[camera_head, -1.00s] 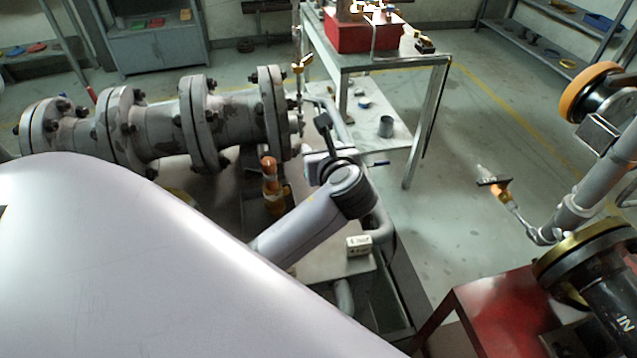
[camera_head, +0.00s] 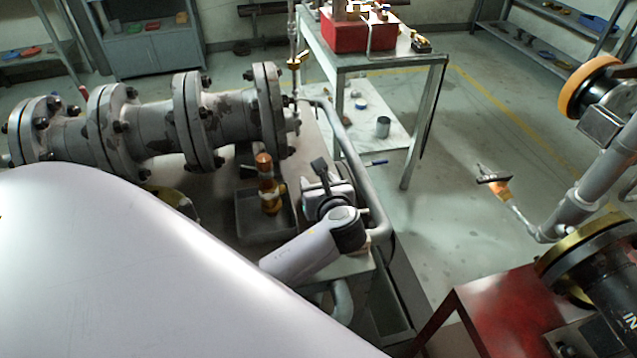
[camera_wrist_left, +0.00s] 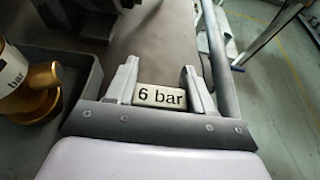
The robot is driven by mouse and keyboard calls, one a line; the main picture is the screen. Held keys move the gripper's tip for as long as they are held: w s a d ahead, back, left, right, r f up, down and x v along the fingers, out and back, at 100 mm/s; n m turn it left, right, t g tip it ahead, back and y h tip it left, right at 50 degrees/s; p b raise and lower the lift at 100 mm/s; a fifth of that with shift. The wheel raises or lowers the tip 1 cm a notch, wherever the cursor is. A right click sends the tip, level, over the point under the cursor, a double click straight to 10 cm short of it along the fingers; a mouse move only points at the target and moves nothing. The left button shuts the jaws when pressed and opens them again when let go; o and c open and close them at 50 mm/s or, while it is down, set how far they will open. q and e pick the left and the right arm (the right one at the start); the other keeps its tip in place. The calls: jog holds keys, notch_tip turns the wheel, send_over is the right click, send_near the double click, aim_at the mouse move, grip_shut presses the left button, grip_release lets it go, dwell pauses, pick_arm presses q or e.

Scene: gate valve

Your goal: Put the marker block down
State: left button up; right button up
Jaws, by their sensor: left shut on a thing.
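The marker block (camera_wrist_left: 160,96) is a small pale block lettered "6 bar". In the left wrist view it sits between the two grey fingers of my left gripper (camera_wrist_left: 160,78), which is shut on it. In the head view my left gripper (camera_head: 326,197) is over the bench, between the tray and the bent grey pipe. The block is hidden there, behind my wrist and arm. I cannot tell whether the block touches the bench top (camera_wrist_left: 150,40). My right gripper is not in view.
A dark tray (camera_head: 247,226) with a brass fitting (camera_head: 268,185) stands just left of my gripper. A bent grey pipe (camera_head: 362,185) runs close on the right. A flanged pipe (camera_head: 150,128) lies behind left. A red stand (camera_head: 490,315) is at the lower right.

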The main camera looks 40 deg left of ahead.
pick_arm(q)
jog(key=shift+f, duration=0.15)
jog(key=o, duration=1)
